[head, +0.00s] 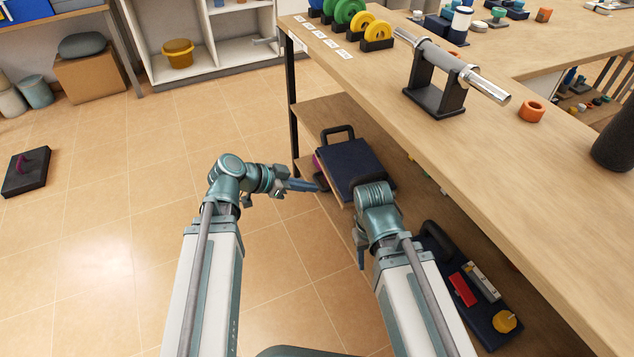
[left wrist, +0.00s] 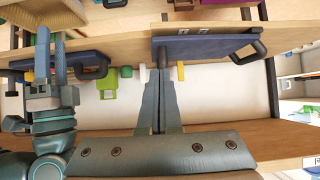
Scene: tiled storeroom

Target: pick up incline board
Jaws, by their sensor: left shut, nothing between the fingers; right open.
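A dark blue board with a black loop handle (head: 350,163) lies on the middle shelf under the workbench, its handle toward the back. It also shows in the left wrist view (left wrist: 205,46), with the handle at its right end. I cannot tell for sure that this is the incline board. My left gripper (head: 316,186) is shut and empty, just left of the board; its fingers (left wrist: 160,100) point toward the board's edge, and I cannot tell whether they touch. My right gripper (head: 361,245) is beside the shelf, partly hidden by its arm; it is open in the left wrist view (left wrist: 51,58).
A second dark board (head: 486,318) with a handle, carrying red, grey and yellow pieces, lies on a lower shelf. The workbench top (head: 420,125) overhangs the shelves. A black block with a purple handle (head: 26,172) sits on the floor. The tiled floor at left is mostly clear.

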